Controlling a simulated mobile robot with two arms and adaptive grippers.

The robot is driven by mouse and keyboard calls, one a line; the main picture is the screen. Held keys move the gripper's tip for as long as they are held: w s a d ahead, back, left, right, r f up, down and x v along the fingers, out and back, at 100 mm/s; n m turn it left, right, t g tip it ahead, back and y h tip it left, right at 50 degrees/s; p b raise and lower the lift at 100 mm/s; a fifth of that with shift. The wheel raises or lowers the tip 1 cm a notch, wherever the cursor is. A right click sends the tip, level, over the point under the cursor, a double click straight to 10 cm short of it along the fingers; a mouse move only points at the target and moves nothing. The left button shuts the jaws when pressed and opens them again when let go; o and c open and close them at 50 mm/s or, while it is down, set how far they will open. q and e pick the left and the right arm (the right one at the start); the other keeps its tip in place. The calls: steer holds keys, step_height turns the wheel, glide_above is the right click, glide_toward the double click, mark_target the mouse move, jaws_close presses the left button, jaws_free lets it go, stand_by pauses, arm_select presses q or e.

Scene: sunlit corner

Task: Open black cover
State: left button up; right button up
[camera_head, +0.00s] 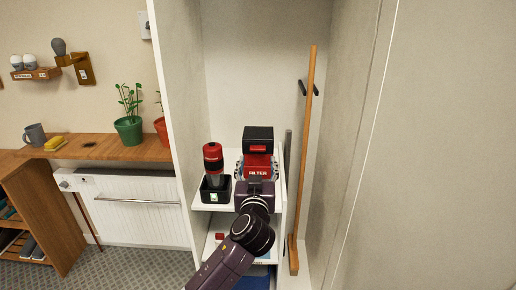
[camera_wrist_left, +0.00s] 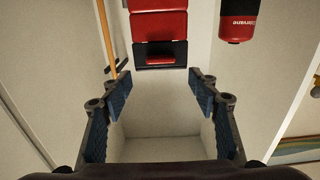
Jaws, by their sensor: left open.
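The black cover (camera_head: 258,133) sits closed on top of a red box marked FILTER (camera_head: 257,161) on the upper shelf of the white cabinet. A red tab (camera_head: 258,149) shows on the cover's front. In the left wrist view, the picture is turned over: the black cover (camera_wrist_left: 147,48) with its red tab (camera_wrist_left: 160,59) is beyond the fingertips, below the red box (camera_wrist_left: 158,26). My left gripper (camera_wrist_left: 160,82) is open and empty, its two blue-padded fingers apart. In the head view my left gripper (camera_head: 257,167) is in front of the red box and partly hides it. My right gripper is not in view.
A wooden pole (camera_head: 305,140) leans upright on the right. The cabinet's side walls (camera_head: 178,120) bound the space. A lower shelf is partly hidden by my arm.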

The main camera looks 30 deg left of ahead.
mark_target(258, 150)
arm_select(q)
steer(key=p+x, duration=0.1)
steer(key=x, duration=0.5)
steer(key=shift+w+a+p, duration=0.2)
steer(key=shift+p, duration=0.2)
steer(key=shift+w+a+f, duration=0.1)
steer(key=shift+w+a, duration=0.3)
steer(key=shift+w, duration=0.2)
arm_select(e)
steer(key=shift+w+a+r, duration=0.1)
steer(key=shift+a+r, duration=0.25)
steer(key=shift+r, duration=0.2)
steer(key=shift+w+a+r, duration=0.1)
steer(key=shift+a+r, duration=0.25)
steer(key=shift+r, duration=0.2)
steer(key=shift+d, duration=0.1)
arm_select(q)
steer(key=c, duration=0.7)
jaws_close()
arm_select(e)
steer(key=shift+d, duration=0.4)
